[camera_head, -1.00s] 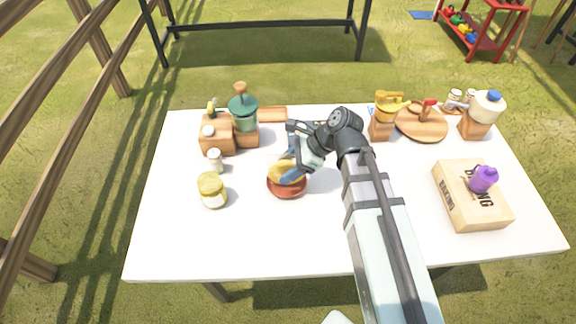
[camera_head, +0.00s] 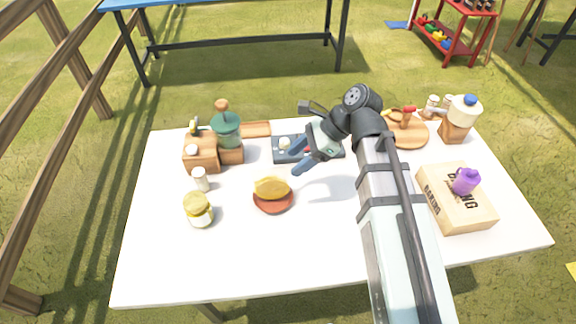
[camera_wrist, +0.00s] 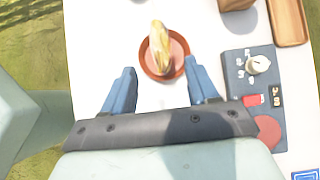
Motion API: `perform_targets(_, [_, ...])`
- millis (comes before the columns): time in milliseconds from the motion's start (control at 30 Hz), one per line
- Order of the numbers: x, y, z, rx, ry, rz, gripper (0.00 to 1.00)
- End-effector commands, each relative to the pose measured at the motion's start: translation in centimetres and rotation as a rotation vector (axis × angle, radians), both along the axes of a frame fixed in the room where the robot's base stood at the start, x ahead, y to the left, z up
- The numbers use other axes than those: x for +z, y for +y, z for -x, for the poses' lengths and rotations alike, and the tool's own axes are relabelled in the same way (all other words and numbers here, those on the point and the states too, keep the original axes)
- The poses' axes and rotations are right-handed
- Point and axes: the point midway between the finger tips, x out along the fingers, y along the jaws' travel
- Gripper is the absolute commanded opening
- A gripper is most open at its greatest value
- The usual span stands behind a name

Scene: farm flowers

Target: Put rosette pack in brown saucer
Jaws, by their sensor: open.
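The rosette pack, a yellow elongated piece (camera_head: 272,186), rests in the reddish-brown saucer (camera_head: 274,207) left of the table's middle. In the wrist view the pack (camera_wrist: 159,46) lies lengthwise across the saucer (camera_wrist: 178,50), with its far end reaching about the rim. My gripper (camera_head: 296,158) is open and empty, above the table to the upper right of the saucer and apart from it. In the wrist view the two blue fingers (camera_wrist: 161,78) are spread wide, with nothing between them.
A dark control panel (camera_head: 285,155) lies under my gripper. A green-topped grinder (camera_head: 226,135), wooden box (camera_head: 201,158), white shaker (camera_head: 200,180) and yellow-lidded jar (camera_head: 199,210) stand left. The front table is clear.

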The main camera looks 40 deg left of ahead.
Motion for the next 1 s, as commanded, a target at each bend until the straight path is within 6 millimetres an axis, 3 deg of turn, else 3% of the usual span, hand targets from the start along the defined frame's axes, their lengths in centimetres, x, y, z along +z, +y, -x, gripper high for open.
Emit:
perform_targets(233, [1.2, -0.7, -0.8, 0.0, 0.0, 0.0, 0.59])
perform_targets(833, [1.3, -0.8, -0.9, -0.001, 0.0, -0.002, 0.59])
perform_targets(1000, [1.6, -0.9, -3.4, -0.028, -0.025, -0.056, 0.59])
